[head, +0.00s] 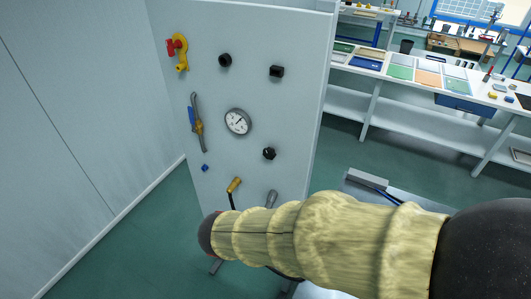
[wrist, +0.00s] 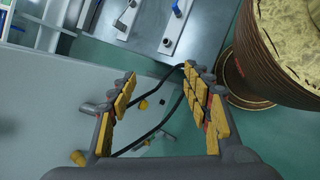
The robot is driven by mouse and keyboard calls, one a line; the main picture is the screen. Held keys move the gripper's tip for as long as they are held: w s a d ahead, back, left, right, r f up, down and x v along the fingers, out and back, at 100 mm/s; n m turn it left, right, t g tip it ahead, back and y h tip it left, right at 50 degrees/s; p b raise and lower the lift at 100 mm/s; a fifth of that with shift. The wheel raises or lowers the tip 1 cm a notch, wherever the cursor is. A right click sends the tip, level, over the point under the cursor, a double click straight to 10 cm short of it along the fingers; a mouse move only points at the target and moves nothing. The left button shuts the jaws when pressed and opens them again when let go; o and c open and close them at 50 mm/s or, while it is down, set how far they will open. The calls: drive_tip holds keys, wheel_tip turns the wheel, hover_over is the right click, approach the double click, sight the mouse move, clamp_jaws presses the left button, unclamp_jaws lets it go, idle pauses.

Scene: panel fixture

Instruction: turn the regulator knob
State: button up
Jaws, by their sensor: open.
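The pale panel (head: 215,95) stands upright in the head view. It carries several black knobs: one at the top (head: 225,60), a squarer one at the upper right (head: 276,71), and one with a pale mark (head: 269,153) right of and below the round gauge (head: 238,121). I cannot tell for certain which is the regulator knob. My gripper (wrist: 160,74) shows in the wrist view, open and empty, with yellow pads on both fingers. A pale surface with yellow fittings (wrist: 143,104) and black cables lies beyond the fingers. The head view does not show my gripper.
A red and yellow valve (head: 177,50), a lever handle (head: 197,122) and a yellow cable plug (head: 234,185) are also on the panel. My arm crosses in front of its lower part. A metal surface with fittings (wrist: 175,25) is at the wrist view's top. A workbench (head: 400,75) stands behind.

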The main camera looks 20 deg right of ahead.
drive_tip(key=w+r+n+t+h, duration=0.1)
drive_tip(key=w+n+t+h, duration=0.2)
drive_tip(key=w+n, duration=0.2)
drive_tip(key=n+t+h+p, duration=0.1)
drive_tip(key=n+t+h, duration=0.2)
drive_tip(key=n+t, duration=0.55)
approach(268, 156)
drive_tip(key=shift+x, duration=4.2)
drive_tip(key=shift+c, duration=1.4)
drive_tip(key=c, duration=0.9)
